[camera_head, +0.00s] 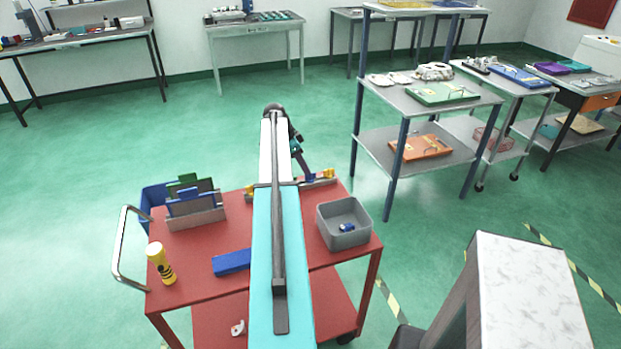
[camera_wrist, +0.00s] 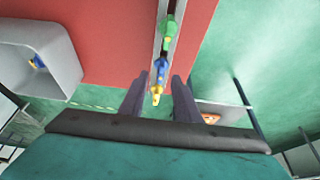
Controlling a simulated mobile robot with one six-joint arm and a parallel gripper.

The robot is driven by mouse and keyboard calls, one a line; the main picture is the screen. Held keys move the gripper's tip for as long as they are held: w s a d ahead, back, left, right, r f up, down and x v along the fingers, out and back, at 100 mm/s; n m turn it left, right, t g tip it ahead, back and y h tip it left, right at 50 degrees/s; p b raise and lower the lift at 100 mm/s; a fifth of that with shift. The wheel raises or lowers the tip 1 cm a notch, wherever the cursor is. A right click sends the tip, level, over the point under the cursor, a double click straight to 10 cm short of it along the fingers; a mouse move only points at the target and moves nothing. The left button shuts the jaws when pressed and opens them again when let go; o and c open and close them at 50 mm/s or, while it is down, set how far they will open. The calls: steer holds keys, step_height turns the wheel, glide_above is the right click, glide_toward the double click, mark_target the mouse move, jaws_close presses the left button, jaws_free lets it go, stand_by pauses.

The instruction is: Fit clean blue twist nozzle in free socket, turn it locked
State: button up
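My gripper (camera_wrist: 161,78) points down over a narrow grey rail (camera_wrist: 176,6) at the cart's edge; its two dark fingers stand apart. A blue nozzle (camera_wrist: 160,68) shows between the fingertips, in line with the rail, with a gap on each side. I cannot tell whether it is seated or locked. A green nozzle (camera_wrist: 168,28) is further up the rail, and a yellow one (camera_wrist: 157,90) is nearer the palm. In the head view my arm hides the middle of the rail; yellow parts (camera_head: 331,174) show at its right end.
A grey bin (camera_head: 325,226) holding a small blue part (camera_head: 346,227) stands at the right of the red cart (camera_head: 205,293). A blue block (camera_head: 231,262), a yellow-and-black bottle-like object (camera_head: 161,263) and a rack with blue and green panels (camera_head: 195,217) are on the left.

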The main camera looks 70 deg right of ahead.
steer(key=shift+s+f, duration=0.1)
steer(key=shift+f, duration=0.05)
stand_by(0.3)
steer(key=shift+p+x, duration=0.85)
steer(key=shift+x, duration=0.05)
steer(key=shift+d+p+x, duration=0.2)
steer(key=shift+p+x, duration=0.4)
steer(key=shift+x, duration=1)
jaws_close()
steer(key=shift+r, duration=0.2)
steer(key=shift+r+b, duration=0.95)
steer(key=shift+r, duration=0.2)
steer(key=s+a+r+b, duration=0.1)
steer(key=s+a+b, duration=0.1)
steer(key=a, duration=0.5)
steer(key=s+a+r+b, duration=0.1)
steer(key=s+a+b, duration=0.2)
steer(key=a, duration=0.5)
steer(key=shift+r, duration=0.2)
